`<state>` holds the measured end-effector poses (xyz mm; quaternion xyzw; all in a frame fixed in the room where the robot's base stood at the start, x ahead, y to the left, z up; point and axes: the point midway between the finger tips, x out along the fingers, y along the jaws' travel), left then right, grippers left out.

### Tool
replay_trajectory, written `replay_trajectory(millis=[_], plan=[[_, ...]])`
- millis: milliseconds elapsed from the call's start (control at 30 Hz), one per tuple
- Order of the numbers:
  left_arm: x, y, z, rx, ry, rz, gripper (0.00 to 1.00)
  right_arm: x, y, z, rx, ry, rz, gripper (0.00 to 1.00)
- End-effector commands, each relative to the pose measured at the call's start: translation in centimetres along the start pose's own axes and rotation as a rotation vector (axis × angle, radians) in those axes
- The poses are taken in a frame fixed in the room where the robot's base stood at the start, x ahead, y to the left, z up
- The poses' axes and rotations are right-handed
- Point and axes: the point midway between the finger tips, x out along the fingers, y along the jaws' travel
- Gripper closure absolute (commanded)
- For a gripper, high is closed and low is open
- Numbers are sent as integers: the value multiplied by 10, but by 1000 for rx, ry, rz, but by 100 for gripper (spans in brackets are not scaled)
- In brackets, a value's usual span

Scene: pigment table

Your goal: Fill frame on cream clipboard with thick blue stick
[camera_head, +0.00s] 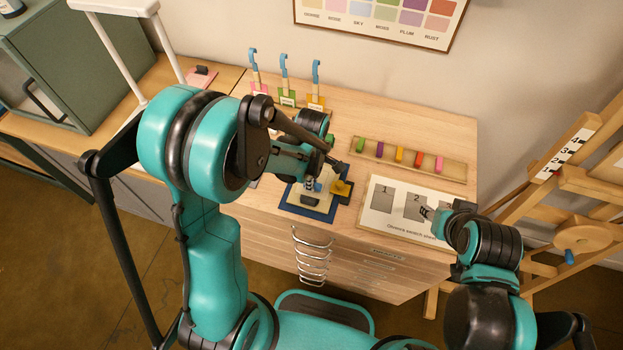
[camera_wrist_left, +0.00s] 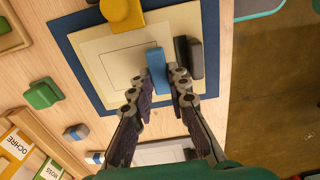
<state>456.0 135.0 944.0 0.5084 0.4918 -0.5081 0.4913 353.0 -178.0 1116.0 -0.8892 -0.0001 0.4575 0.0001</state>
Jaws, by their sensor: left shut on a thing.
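The cream clipboard (camera_wrist_left: 95,45) lies on a blue backing (camera_wrist_left: 72,50) and has a thin drawn frame outline (camera_wrist_left: 115,62) on its sheet. It also shows in the head view (camera_head: 296,199), partly hidden by my left arm. My left gripper (camera_wrist_left: 166,90) is shut on the thick blue stick (camera_wrist_left: 157,70), above the right part of the frame; whether its tip touches the sheet I cannot tell. The inside of the frame looks cream where it shows. My right gripper (camera_head: 425,212) is over the numbered swatch card; its finger opening is unclear.
A yellow knobbed piece (camera_wrist_left: 122,13) and a dark block (camera_wrist_left: 189,60) sit on the clipboard. A wooden tray (camera_head: 450,170) of several coloured sticks lies behind the numbered card (camera_head: 384,222). Labelled holders with blue hooked tools (camera_head: 284,64) stand at the back. An easel (camera_head: 560,160) is at right.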

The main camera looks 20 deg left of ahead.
Motion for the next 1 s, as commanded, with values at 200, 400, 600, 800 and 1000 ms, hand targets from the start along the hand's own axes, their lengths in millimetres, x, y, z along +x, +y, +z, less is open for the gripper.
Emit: replay_trajectory(millis=[200, 400, 600, 800, 1000], plan=[[1, 0, 0, 0, 0, 0, 100, 0, 0, 0, 0, 0, 0, 60], [1, 0, 0, 0, 0, 0, 100, 0, 0, 0, 0, 0, 0, 60], [1, 0, 0, 0, 0, 0, 100, 1, 0, 0, 0, 0, 0, 60], [5, 0, 0, 0, 0, 0, 100, 4, 0, 3, 0, 0, 0, 60], [9, 0, 0, 0, 0, 0, 100, 7, 0, 5, 0, 0, 0, 60]])
